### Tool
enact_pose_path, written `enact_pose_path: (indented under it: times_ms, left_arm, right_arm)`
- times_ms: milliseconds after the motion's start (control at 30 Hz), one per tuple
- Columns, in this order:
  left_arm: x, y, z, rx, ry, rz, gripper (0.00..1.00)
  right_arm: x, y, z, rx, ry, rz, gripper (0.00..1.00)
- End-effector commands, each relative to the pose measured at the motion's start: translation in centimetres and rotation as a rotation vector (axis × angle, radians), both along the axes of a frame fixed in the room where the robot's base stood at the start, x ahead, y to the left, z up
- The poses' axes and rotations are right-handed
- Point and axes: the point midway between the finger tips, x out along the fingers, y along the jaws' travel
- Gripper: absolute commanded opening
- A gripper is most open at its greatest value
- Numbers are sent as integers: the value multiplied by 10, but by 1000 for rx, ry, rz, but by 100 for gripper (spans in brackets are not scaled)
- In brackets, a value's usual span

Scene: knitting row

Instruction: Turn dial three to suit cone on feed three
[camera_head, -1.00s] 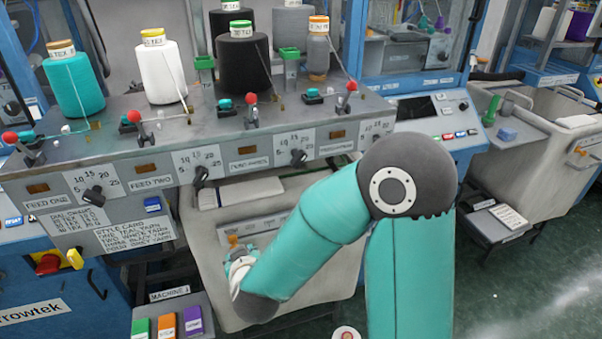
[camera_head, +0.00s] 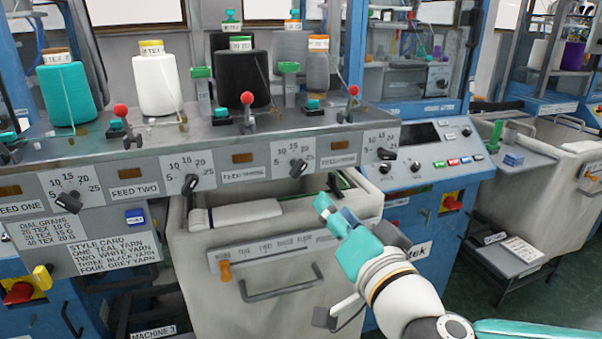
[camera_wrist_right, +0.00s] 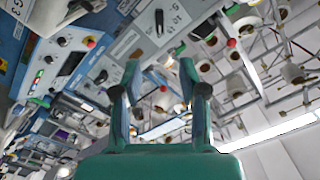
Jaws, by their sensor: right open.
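Dial three (camera_head: 298,168) is a black knob on a white scale marked 5 to 25, right of the feed three label (camera_head: 243,174). Its exact setting is too small to tell. A black cone (camera_head: 248,80) with a green-topped tag stands above feed three; its tag number is not legible. The dial grams card (camera_head: 45,232) on the left pairs TEX values with grams. My right gripper (camera_head: 326,206) is open and empty, below and right of dial three, apart from it. In the right wrist view its fingers (camera_wrist_right: 163,88) are spread, with a dial (camera_wrist_right: 159,22) beyond them.
Neighbouring dials two (camera_head: 190,184) and four (camera_head: 387,154) flank dial three. Red-knobbed levers (camera_head: 248,112) stand on the ledge above. A pale bin (camera_head: 265,275) with a handle stands below the panel, behind my right gripper. Teal (camera_head: 68,92), white (camera_head: 158,82) and grey (camera_head: 318,80) cones stand alongside.

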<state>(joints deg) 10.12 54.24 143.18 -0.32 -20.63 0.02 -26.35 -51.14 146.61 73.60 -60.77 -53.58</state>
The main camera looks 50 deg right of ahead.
Motion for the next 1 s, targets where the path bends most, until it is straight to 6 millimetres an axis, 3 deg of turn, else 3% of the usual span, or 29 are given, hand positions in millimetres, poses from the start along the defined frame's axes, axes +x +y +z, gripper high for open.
enact_pose_path:
  times_ms: [300, 567, 1000]
  left_arm:
    - [0, 0, 7, 0, 0, 0, 40]
    - [0, 0, 12, 0, 0, 0, 40]
    - [0, 0, 37, 0, 0, 0, 40]
  right_arm:
    - [11, -8, 5, -8, -9, -13, 42]
    - [22, -18, -1, 1, 17, -7, 42]
    - [60, -42, 1, -4, 18, -8, 42]
